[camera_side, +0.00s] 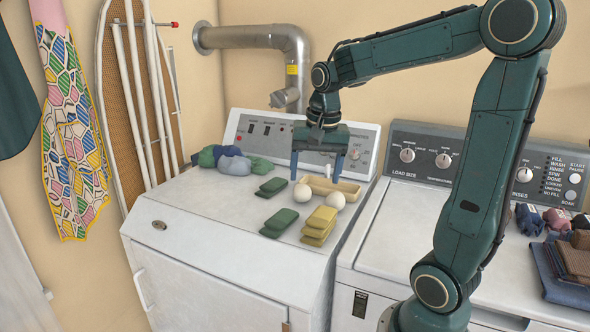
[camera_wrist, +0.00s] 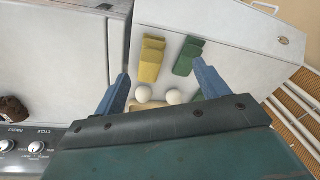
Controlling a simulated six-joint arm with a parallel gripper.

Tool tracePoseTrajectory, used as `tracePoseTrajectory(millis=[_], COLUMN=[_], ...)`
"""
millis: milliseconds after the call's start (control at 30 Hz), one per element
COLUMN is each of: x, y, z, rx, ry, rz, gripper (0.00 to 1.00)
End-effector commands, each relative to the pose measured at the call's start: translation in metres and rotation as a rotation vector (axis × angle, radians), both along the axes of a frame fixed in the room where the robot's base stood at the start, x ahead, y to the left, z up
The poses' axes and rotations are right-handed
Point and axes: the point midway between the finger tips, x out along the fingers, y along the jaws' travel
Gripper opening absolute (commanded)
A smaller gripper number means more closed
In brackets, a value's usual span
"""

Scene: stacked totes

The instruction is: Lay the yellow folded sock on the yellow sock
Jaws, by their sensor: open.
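Yellow folded socks (camera_side: 320,222) lie on the white machine top, near its front right. They look layered, one on another, in a neat pile; where one ends and the other starts is hard to tell. They also show in the wrist view (camera_wrist: 150,62), beyond my fingers. My gripper (camera_side: 317,172) is open and empty, its two blue fingers pointing down at the back of the top, behind the yellow socks and apart from them. In the wrist view its fingers (camera_wrist: 160,88) stand wide apart, with nothing held between them.
Two white balls (camera_side: 302,193) (camera_side: 336,201) and a beige wooden piece (camera_side: 334,186) lie between my gripper and the yellow socks. Green folded socks (camera_side: 279,221) (camera_side: 271,187) lie to the left. Blue and green bundles (camera_side: 234,163) sit behind them. The front left top is clear.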

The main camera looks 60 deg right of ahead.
Motion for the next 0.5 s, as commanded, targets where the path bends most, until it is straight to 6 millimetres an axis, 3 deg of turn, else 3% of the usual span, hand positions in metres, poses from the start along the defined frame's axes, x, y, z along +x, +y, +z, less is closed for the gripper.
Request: tracePoseTrajectory(millis=[200, 500], x=[-0.025, -0.068], y=[0.053, 0.107], z=[0.014, 0.017], rx=[-0.074, -0.185], ry=[-0.083, -0.195], rz=[0.321, 0.745], gripper=[0.74, 0.74])
